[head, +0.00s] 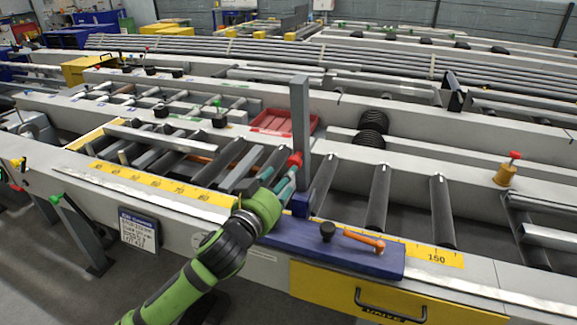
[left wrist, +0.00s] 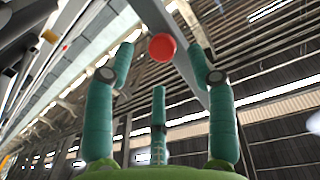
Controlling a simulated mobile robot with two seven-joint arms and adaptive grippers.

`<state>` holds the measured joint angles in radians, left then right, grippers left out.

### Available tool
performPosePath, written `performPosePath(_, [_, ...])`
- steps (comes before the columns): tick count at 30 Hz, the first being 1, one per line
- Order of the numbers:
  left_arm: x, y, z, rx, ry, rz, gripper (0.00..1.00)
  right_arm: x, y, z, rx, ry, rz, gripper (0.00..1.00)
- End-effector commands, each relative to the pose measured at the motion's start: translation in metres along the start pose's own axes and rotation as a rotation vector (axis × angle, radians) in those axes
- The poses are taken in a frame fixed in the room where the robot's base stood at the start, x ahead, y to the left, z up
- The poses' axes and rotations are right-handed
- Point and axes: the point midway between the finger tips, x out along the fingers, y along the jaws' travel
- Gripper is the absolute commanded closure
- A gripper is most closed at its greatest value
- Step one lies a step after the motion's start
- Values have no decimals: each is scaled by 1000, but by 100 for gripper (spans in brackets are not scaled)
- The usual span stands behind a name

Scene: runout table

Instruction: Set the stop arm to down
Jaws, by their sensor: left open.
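The stop arm (head: 300,115) is a grey bar standing upright from a blue bracket (head: 301,204) at the near edge of the runout table. A red knob (head: 296,159) sits low on its near side. My left gripper (head: 287,176), with teal fingers, reaches up to the knob from the front. In the left wrist view the red knob (left wrist: 162,47) lies between the open fingertips, with the grey bar (left wrist: 178,65) behind it. I see no finger closed on the knob. My right gripper is in neither view.
A blue plate (head: 290,244) at the front edge carries a black knob (head: 327,231) and an orange handle (head: 364,239). Dark rollers (head: 378,196) lie right of the bar. A red tray (head: 285,122) sits behind it. A yellow drawer (head: 345,299) is below.

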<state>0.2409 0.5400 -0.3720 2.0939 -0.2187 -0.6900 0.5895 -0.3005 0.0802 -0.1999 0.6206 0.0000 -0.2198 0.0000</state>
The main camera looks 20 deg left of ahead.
Motion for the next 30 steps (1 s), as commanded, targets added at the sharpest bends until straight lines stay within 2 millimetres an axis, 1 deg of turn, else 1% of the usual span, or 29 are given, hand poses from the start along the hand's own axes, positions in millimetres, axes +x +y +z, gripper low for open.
performPosePath(1, [3,0,-4,2,11,2,44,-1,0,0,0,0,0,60])
performPosePath(3, [9,-1,-7,0,16,3,44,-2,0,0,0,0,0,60])
performPosePath(5, [16,-1,-7,0,14,3,44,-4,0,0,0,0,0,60])
performPosePath(12, [51,-1,-7,1,13,2,44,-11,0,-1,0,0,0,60])
performPosePath(15, [61,0,-6,0,13,3,44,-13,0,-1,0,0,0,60])
performPosePath(21, [71,0,-5,1,12,3,44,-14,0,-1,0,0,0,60])
performPosePath(28, [71,0,-5,1,12,4,44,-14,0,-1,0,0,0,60])
performPosePath(29, [71,0,-5,1,12,4,52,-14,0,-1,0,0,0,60])
performPosePath(30, [71,0,-5,1,12,4,68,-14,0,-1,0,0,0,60])
